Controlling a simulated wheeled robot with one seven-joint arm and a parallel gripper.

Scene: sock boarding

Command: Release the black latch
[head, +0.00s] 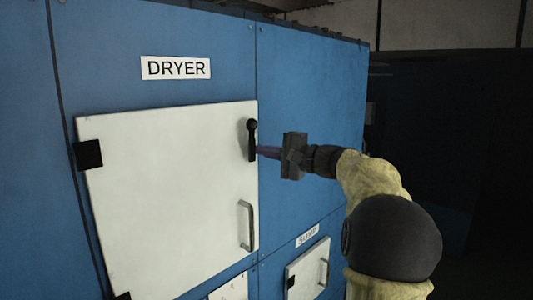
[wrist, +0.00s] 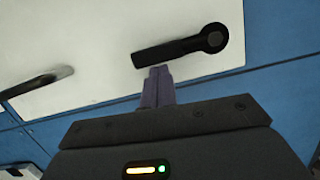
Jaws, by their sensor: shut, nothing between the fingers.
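The black latch (head: 252,141) is on the upper right edge of the white dryer door (head: 160,190). Its round pivot is at the top and its lever hangs down in the head view. My gripper (head: 259,151) is shut and empty, with its purple fingertips right beside the lever's right side. In the wrist view the latch (wrist: 180,48) runs across the white door, and the fingertips (wrist: 159,72) are at the lever's free end. I cannot tell whether they touch it.
A grey door handle (head: 245,226) is below the latch; it also shows in the wrist view (wrist: 38,82). Black hinges (head: 88,154) are on the door's left edge. A smaller white door (head: 306,272) is at lower right. The blue panel (head: 310,100) right of the door is flat and clear.

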